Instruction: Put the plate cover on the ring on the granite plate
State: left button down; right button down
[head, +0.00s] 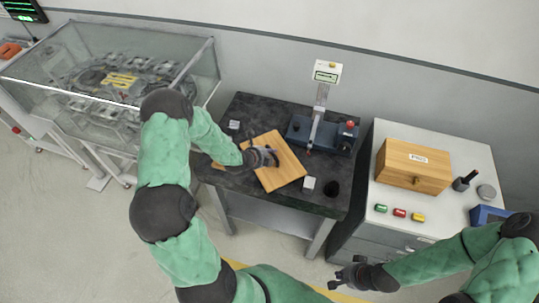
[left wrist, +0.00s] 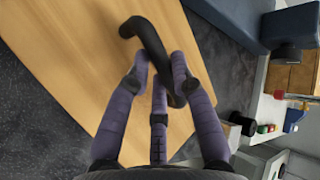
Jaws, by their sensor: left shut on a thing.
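The plate cover (head: 283,174) is a flat wooden board with a curved dark handle (left wrist: 147,38). It is over the middle of the dark granite plate (head: 246,108), turned at an angle to its edges. My left gripper (head: 266,157) is shut on the handle; in the left wrist view its purple fingers (left wrist: 160,78) close around it. I cannot tell whether the board touches the granite or hangs just above it. No ring shows; the area under the board is hidden. My right gripper (head: 343,278) is low in front of the bench, away from the cover; its finger opening is unclear.
A gauge stand (head: 316,128) stands at the back right of the granite. A white block (head: 309,183) and a black cylinder (head: 332,188) are close to the board's right corner. A small block (head: 234,125) sits back left. A cabinet with a wooden box (head: 413,167) stands right.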

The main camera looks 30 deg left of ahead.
pick_arm(q)
jog(key=shift+f, duration=0.15)
jog(key=shift+f, duration=0.1)
jog(key=c, duration=1.1)
grip_release()
jog(key=shift+s+r, duration=0.1)
jog(key=shift+r, duration=0.2)
jog(key=p+v, duration=0.1)
jog(key=v, duration=1)
jog(key=shift+s+r, duration=0.1)
jog(key=shift+s, duration=0.3)
